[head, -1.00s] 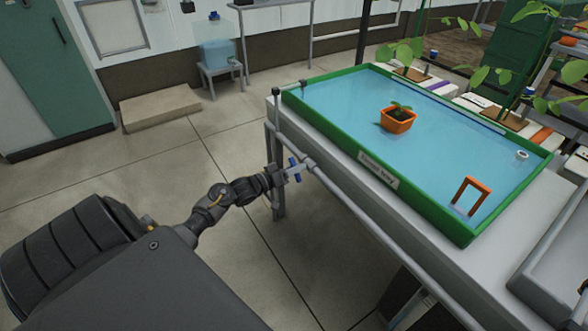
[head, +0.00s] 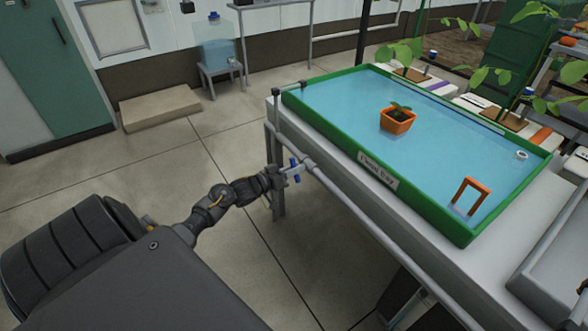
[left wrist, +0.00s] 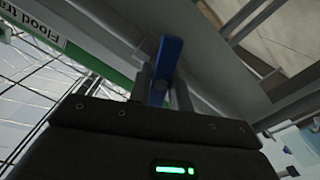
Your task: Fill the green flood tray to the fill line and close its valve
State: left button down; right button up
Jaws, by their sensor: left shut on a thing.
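The green flood tray (head: 345,148) lies on a grey bench and holds blue water. An orange pot with a seedling (head: 397,119) and an orange frame (head: 470,196) stand in the water. I cannot make out the fill line. The blue valve handle (head: 295,170) is on the grey pipe along the bench's left side. It shows large in the left wrist view (left wrist: 164,70). My left gripper (head: 287,173) is shut on the valve handle. My right gripper is not in view.
The grey pipe (head: 345,198) runs along the bench's near side. Several potted plants on white slabs stand behind the tray. A low beige platform (head: 160,106) and a stool with a blue water container (head: 216,53) stand at the back. The floor left of the bench is clear.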

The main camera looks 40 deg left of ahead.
pick_arm(q)
jog(key=m, duration=0.5)
jog(key=shift+d, duration=0.1)
jog(key=shift+m, duration=0.3)
dwell(0.4)
jog(key=c, duration=1.4)
grip_release()
jog(key=shift+o, duration=0.2)
jog(key=v, duration=1.1)
jog(key=shift+w, duration=0.1)
